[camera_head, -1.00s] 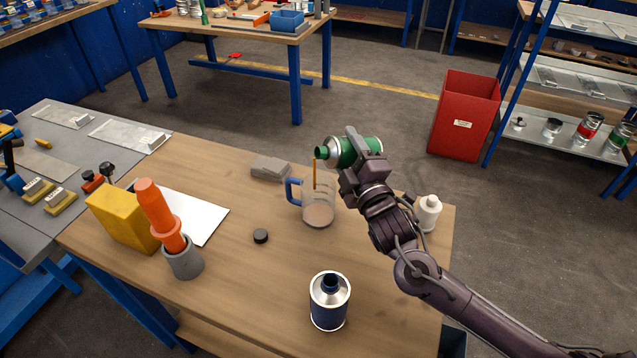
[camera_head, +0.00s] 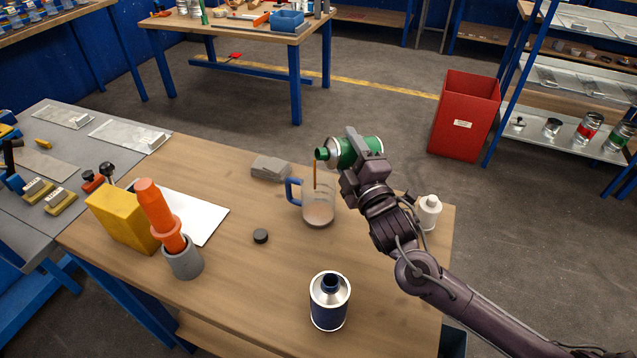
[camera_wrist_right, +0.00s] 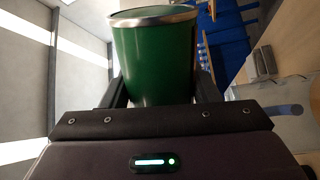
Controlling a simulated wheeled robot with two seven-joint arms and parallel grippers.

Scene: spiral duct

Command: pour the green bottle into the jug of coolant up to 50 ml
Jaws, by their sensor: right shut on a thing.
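The green bottle (camera_head: 345,152) lies tipped on its side above the jug, its mouth pointing left. My right gripper (camera_head: 352,160) is shut on it, and the wrist view shows the green bottle (camera_wrist_right: 155,55) between the fingers. A thin brown stream (camera_head: 315,175) falls from its mouth into the clear jug (camera_head: 319,207). The jug has a blue handle on its left and stands upright on the wooden table (camera_head: 230,300). Some liquid shows low in the jug; its level against any marks is too small to read. My left gripper is not in view.
A dark blue can (camera_head: 329,302) stands at the front, and a black cap (camera_head: 261,236) lies left of the jug. A grey block (camera_head: 270,168) lies behind it. A white bottle (camera_head: 429,212) stands right of my arm. A yellow box (camera_head: 122,217) and orange funnels (camera_head: 160,215) stand at left.

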